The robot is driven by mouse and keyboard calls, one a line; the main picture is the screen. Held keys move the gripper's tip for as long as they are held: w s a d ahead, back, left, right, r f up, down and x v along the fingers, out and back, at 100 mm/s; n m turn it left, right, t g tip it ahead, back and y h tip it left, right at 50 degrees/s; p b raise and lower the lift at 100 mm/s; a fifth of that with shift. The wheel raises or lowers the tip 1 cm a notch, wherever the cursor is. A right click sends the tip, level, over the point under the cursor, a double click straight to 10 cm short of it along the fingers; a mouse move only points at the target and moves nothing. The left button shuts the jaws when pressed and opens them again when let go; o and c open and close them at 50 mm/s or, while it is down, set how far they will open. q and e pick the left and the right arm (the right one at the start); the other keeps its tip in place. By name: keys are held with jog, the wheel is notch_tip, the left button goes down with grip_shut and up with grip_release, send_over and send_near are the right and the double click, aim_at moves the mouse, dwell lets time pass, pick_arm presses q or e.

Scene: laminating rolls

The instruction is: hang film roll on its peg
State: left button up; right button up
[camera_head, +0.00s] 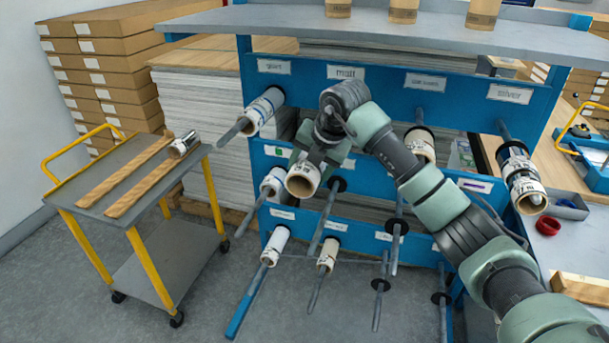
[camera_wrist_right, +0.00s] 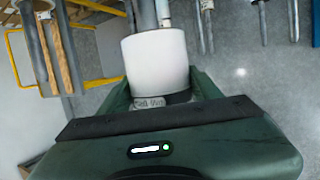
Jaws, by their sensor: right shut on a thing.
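My right gripper (camera_head: 308,160) is shut on a white film roll (camera_head: 303,181), held in front of the blue peg rack (camera_head: 391,98). In the right wrist view the white roll (camera_wrist_right: 157,58) sits between the fingers, with a lettered grey band near the palm. Bars show just beyond its far end; I cannot tell whether one enters it. A bare peg (camera_head: 324,218) slants out of the middle row just right of the roll in the head view. Another bare peg (camera_head: 396,238) is further right. My arm hides the peg under the "matt" label. My left gripper is not in view.
Other rolls hang at the top left (camera_head: 263,109), top right (camera_head: 522,178), middle left (camera_head: 272,184) and bottom row (camera_head: 275,245). A yellow-handled trolley (camera_head: 88,222) with wooden strips and a silvery roll (camera_head: 183,144) stands left. Bare pegs jut forward low down.

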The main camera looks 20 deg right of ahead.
jog(key=shift+w+d+p, duration=0.4)
jog(key=shift+w+d, duration=0.75)
jog(key=shift+w, duration=0.55)
jog(key=shift+w+d+p, duration=0.35)
jog(key=shift+w+d, duration=0.75)
jog(key=shift+w, duration=0.65)
jog(key=shift+w+d+p, duration=0.4)
jog(key=shift+w+d, duration=0.75)
jog(key=shift+w, duration=0.55)
jog(key=o, duration=1.6)
